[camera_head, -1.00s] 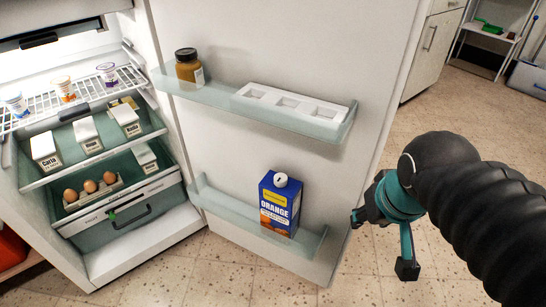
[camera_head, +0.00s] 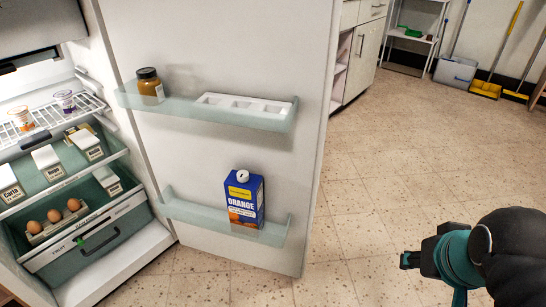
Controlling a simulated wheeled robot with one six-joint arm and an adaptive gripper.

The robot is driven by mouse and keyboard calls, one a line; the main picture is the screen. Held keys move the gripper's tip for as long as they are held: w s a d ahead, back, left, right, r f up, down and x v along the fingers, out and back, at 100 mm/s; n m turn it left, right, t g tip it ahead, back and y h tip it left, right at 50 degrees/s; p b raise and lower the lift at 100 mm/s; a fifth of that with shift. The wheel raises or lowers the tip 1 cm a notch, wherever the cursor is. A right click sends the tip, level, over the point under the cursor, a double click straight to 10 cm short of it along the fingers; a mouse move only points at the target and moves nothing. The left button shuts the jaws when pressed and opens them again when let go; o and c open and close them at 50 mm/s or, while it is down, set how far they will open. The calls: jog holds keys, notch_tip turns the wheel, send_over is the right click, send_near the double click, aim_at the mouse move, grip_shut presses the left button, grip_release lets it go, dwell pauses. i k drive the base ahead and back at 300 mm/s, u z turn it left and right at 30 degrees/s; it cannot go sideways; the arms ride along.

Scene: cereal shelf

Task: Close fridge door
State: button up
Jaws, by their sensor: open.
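The fridge door (camera_head: 225,160) stands wide open, its inner side facing me, with its free edge toward the right. Its upper shelf holds a brown jar (camera_head: 150,86) and a white tray (camera_head: 245,108). Its lower shelf holds a blue orange juice carton (camera_head: 244,198). The open fridge body (camera_head: 120,262) is at the left. My gripper (camera_head: 430,273) is open and empty at the lower right, apart from the door and to the right of its free edge.
Inside the fridge are cups (camera_head: 21,118), cartons (camera_head: 46,160), eggs (camera_head: 53,216) and a drawer (camera_head: 95,245). A white cabinet (camera_head: 367,55) and a cleaning corner with a grey bin (camera_head: 455,72) stand at the back. The tiled floor (camera_head: 400,165) right of the door is clear.

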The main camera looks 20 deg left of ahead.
aim_at(247, 84)
jog(key=z, duration=0.25)
jog(key=i, duration=2.8)
jog(key=u, duration=3.95)
